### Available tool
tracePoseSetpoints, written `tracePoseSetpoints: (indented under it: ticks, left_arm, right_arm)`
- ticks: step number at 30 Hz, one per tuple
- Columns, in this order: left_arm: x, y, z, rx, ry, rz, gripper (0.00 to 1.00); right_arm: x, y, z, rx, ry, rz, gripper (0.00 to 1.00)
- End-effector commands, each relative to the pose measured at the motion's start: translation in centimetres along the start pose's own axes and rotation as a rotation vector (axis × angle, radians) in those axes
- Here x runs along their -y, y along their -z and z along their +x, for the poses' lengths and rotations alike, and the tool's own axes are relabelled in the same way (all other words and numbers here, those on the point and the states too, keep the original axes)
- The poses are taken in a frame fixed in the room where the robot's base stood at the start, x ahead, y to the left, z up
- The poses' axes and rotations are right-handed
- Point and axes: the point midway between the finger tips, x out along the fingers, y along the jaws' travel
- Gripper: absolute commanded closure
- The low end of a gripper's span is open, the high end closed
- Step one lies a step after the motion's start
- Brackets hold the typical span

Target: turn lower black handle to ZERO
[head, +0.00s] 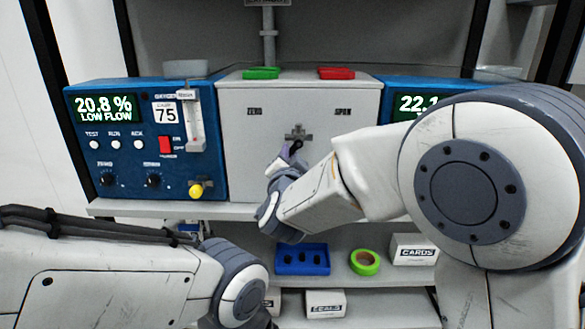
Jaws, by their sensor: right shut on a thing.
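A grey box stands in the middle of the shelf, with ZERO (254,112) printed at its upper left and SPAN (343,112) at its upper right. A small grey cross-shaped fitting (298,132) is on its front, with the black handle (297,146) just below it. My right gripper (289,152) reaches in from the right and is shut on the black handle. The fingers and wrist partly hide the handle, so its exact angle is hard to tell. My left arm lies low at the left, and its gripper is out of sight.
A blue analyser (140,115) with a yellow knob (196,190) stands left of the box; another analyser (405,103) is mostly behind my right arm. Green (261,73) and red (337,73) pieces lie on top. The lower shelf holds a blue tray (282,267) and green tape (365,262).

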Motion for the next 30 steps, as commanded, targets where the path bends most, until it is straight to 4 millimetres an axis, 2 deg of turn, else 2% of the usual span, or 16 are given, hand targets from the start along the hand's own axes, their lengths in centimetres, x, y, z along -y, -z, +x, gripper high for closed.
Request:
tracePoseSetpoints:
  ticks: [1,15,30]
  left_arm:
    - [0.1,-0.1,1.0,0.000,0.000,0.000,1.00]
    - [0.4,-0.3,5.0,0.000,0.000,0.000,1.00]
    - [0.5,-0.4,7.3,0.000,0.000,0.000,1.00]
  right_arm:
    - [-0.1,-0.3,-0.1,0.000,0.003,0.048,1.00]
    - [1.1,0.0,-0.1,0.001,0.001,0.488,1.00]
    - [1.9,0.7,-0.1,0.002,-0.001,0.789,1.00]
